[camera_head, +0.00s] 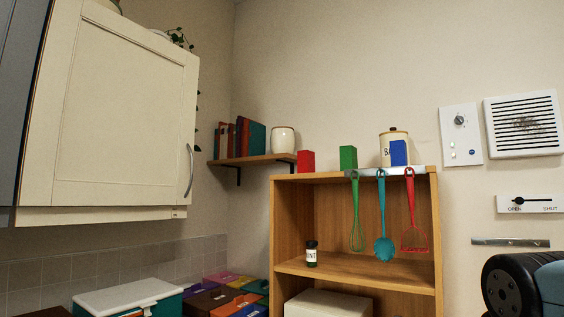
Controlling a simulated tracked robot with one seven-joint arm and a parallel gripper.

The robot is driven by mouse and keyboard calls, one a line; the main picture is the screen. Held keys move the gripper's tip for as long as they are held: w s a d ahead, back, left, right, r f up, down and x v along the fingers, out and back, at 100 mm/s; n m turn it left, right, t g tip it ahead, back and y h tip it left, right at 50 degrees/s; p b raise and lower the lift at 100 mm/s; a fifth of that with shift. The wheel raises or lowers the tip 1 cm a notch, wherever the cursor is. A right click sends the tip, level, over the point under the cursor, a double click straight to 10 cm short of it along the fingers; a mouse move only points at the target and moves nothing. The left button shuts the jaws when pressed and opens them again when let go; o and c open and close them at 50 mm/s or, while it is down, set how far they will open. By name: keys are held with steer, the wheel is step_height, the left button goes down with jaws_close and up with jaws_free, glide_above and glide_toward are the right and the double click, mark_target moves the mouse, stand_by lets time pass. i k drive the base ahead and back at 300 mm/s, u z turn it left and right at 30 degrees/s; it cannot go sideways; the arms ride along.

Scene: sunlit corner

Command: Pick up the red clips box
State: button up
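A plain red box (306,161) stands upright on top of the wooden shelf unit (356,178), at its left end. I take it as the red clips box, but no label is readable on it. Nothing touches it from above. My gripper is not in view. Only a black and blue-grey part of my arm shows at the lower right edge, well away from the red box.
A green box (348,157) and a blue box (399,153) stand on the same top, with a lidded canister (388,142) behind the blue one. Utensils hang from a front rail. A cream cupboard (125,110) juts out at left. Books and a white pot (283,140) occupy the corner shelf.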

mark_target(306, 161)
steer(key=u, duration=0.45)
steer(key=i, duration=1.3)
steer(key=u, duration=0.8)
steer(key=k, duration=0.85)
steer(key=u, duration=0.15)
steer(key=i, duration=0.95)
steer(key=z, duration=0.05)
